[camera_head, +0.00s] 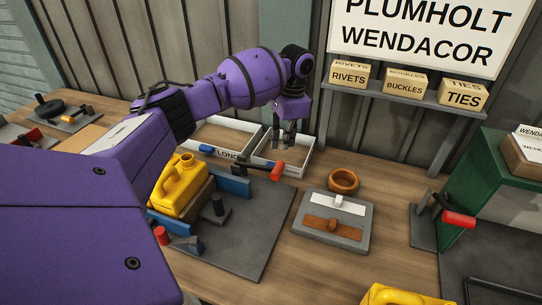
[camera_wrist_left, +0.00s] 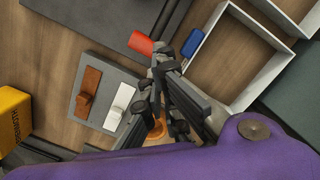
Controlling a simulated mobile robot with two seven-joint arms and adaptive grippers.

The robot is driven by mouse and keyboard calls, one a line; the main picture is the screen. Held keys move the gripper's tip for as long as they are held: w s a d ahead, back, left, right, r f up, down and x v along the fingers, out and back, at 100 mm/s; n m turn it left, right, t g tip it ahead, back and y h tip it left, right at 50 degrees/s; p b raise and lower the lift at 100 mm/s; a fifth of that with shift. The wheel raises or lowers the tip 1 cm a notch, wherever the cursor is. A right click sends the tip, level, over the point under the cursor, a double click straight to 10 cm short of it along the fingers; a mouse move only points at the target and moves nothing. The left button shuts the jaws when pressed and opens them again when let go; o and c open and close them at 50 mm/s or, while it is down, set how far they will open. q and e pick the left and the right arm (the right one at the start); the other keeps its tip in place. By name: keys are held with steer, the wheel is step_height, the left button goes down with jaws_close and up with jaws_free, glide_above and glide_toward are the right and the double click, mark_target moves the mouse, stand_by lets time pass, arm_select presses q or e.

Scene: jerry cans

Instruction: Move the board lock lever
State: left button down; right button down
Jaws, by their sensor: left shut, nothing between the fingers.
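My left gripper (camera_head: 284,145) is shut and empty, hanging above the back of the work area, near the white trays. A lever with a red handle (camera_head: 278,170) lies just below the fingertips in the head view, at the back right of a dark grey board (camera_head: 258,228). In the left wrist view the red handle (camera_wrist_left: 140,43) is up and left of the closed fingers (camera_wrist_left: 163,68), and no contact shows. Another lever with a red grip (camera_head: 459,219) stands on a grey base at the right. Which is the board lock lever is not marked. My right gripper is out of view.
A yellow jerry can (camera_head: 178,188) sits on the dark board beside a blue block (camera_head: 235,185). A grey panel (camera_head: 325,237) carries a white and a brown switch, with an orange ring (camera_head: 343,180) behind. White trays (camera_head: 298,168) stand at the back. Another yellow can (camera_head: 400,296) is at the front.

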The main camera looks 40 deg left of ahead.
arm_select(q)
step_height(320, 180, up, 8)
steer(key=shift+w+d+f, duration=0.2)
steer(key=shift+w+d, duration=0.05)
steer(key=shift+w, duration=0.05)
stand_by(0.4)
